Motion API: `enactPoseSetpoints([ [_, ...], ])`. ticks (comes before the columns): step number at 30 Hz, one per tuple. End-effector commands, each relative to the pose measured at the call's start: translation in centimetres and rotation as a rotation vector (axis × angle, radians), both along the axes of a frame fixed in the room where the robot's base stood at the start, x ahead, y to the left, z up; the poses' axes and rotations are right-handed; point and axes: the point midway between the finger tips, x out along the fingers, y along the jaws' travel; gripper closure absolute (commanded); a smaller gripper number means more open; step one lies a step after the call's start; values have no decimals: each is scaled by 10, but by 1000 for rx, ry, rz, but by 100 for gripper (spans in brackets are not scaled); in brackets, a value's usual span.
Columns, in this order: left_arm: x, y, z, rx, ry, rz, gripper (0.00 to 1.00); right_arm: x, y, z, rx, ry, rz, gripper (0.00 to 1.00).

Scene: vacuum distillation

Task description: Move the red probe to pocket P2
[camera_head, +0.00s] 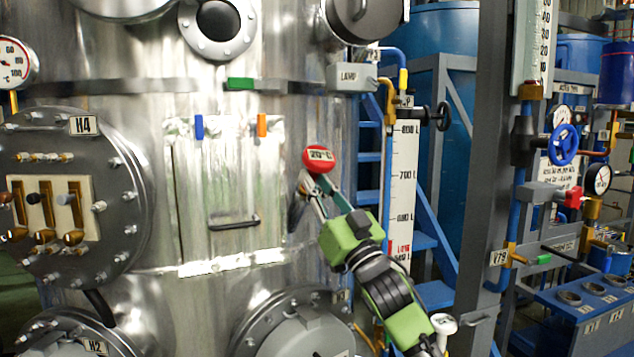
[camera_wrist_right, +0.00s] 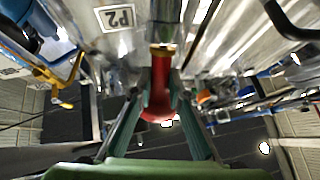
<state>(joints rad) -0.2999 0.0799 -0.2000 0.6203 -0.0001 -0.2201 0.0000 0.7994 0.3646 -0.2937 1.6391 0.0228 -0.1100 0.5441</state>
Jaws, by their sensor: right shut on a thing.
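The red probe (camera_head: 319,158) has a round red head marked 20°C and is in front of the steel vessel wall in the head view. My right gripper (camera_head: 318,186), green and black, comes from the lower right and is shut on it. In the right wrist view the probe's red body (camera_wrist_right: 161,88) sits between the fingers of this gripper (camera_wrist_right: 160,100). A brass collar and a grey metal tube line up beyond it; I cannot tell whether the probe is inside the tube. A P2 label (camera_wrist_right: 117,17) is beside the tube. My left gripper is not in view.
A hatch panel (camera_head: 190,220) with a dark handle is left of the probe. A flanged port marked H4 (camera_head: 135,185) is farther left. A level scale (camera_head: 403,170), a blue ladder and a grey post (camera_head: 477,150) stand to the right, close to my right arm.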

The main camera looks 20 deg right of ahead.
Motion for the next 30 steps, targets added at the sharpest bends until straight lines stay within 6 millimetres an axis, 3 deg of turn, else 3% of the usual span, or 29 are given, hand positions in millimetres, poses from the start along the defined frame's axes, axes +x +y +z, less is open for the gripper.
enactPoseSetpoints([
  [6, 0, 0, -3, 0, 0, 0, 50, 3, 1, -4, 0, -1, 0, 100],
  [7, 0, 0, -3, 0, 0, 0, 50, 3, 1, -4, 0, -1, 1, 82],
  [9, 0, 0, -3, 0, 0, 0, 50, 3, 1, -4, -1, -1, 0, 65],
  [22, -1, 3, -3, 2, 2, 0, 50, -1, -1, -8, -1, 1, -1, 65],
  [30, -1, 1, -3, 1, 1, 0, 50, -37, -13, -37, -2, 3, -1, 65],
])
